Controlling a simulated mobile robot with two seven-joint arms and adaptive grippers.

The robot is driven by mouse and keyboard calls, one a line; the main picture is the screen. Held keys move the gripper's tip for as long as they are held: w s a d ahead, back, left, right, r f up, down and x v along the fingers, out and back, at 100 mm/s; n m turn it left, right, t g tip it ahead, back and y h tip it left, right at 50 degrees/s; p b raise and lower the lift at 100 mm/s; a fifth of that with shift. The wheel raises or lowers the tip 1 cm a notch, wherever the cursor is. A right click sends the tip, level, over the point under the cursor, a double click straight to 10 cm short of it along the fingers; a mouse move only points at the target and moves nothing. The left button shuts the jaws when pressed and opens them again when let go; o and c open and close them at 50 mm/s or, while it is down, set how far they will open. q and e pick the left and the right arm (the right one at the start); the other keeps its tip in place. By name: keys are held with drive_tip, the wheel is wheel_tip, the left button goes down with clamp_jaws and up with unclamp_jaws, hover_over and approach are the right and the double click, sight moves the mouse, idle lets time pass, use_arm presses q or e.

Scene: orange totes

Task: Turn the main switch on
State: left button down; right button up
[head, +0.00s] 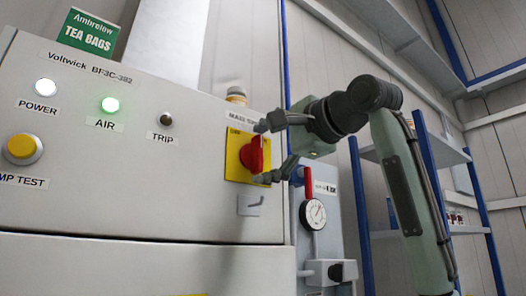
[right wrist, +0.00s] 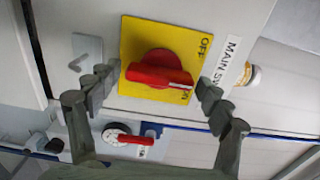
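The main switch is a red rotary knob (head: 252,154) on a yellow plate (head: 235,163) at the right end of the grey control panel. In the right wrist view the knob (right wrist: 158,70) has its handle toward the right, nearer the ON mark than the OFF mark. A white label (right wrist: 232,62) beside the plate reads "MAIN SW", partly hidden. My right gripper (head: 264,152) is open, with one finger above the knob and one below it. In the right wrist view its fingertips (right wrist: 157,83) lie on both sides of the knob; contact is unclear. My left gripper is out of view.
The panel (head: 150,195) has a lit white POWER lamp (head: 46,87), a lit green AIR lamp (head: 110,104), a dark TRIP lamp (head: 166,119) and a yellow button (head: 22,147). A gauge (head: 313,214) and red lever (head: 308,182) sit just right of it. A green box (head: 89,34) stands on top.

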drive_tip(key=shift+o, duration=0.2)
drive_tip(key=shift+s+d, duration=0.1)
drive_tip(key=shift+s, duration=0.1)
drive_tip(key=v, duration=1.1)
drive_tip(key=shift+s+d, duration=0.2)
drive_tip(key=shift+s, duration=0.05)
